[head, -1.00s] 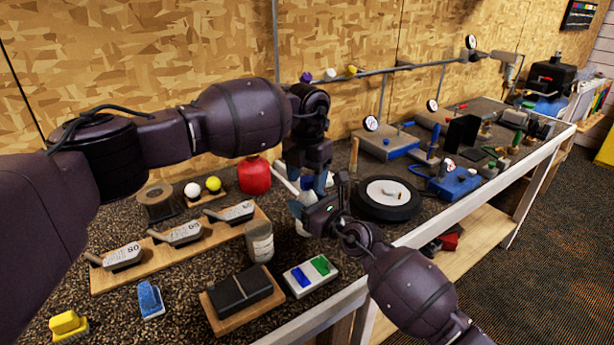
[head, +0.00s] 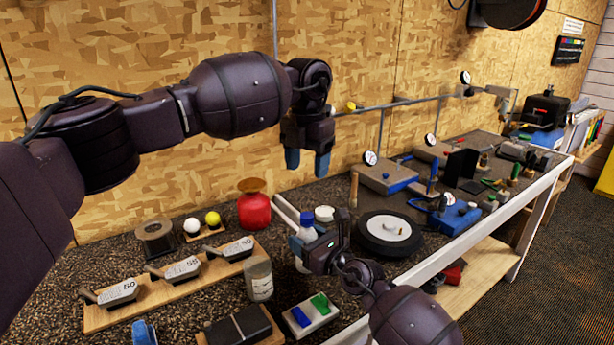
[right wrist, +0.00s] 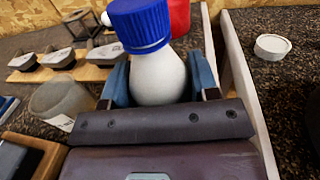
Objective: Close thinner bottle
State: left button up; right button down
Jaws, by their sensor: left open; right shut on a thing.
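A white bottle (head: 307,232) with a blue cap (head: 306,217) stands upright near the middle of the bench in the head view. My right gripper (head: 305,246) is shut on its body. In the right wrist view, the white bottle (right wrist: 158,78) sits between both fingers and the ribbed blue cap (right wrist: 140,24) is on its top. I cannot tell how tightly the cap sits. My left gripper (head: 307,164) is open and empty, pointing down, above the bottle and apart from it.
A white round lid (head: 324,213) lies right of the bottle. A red can (head: 254,208) stands left of it, and a dark wheel (head: 389,232) lies to the right. A glass jar (head: 259,280) stands at front left.

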pick_arm(q)
jog(key=shift+r, duration=0.1)
pick_arm(e)
jog(key=shift+c, duration=1.5)
grip_release()
jog(key=shift+s+d, duration=0.1)
jog(key=p+v, duration=0.1)
jog(key=v, duration=0.8)
jog(key=shift+s+d, duration=0.25)
pick_arm(q)
jog(key=shift+s+r, duration=0.15)
jog(key=shift+r, duration=1.1)
pick_arm(e)
jog(key=shift+s+d, duration=0.3)
jog(key=shift+s, duration=0.05)
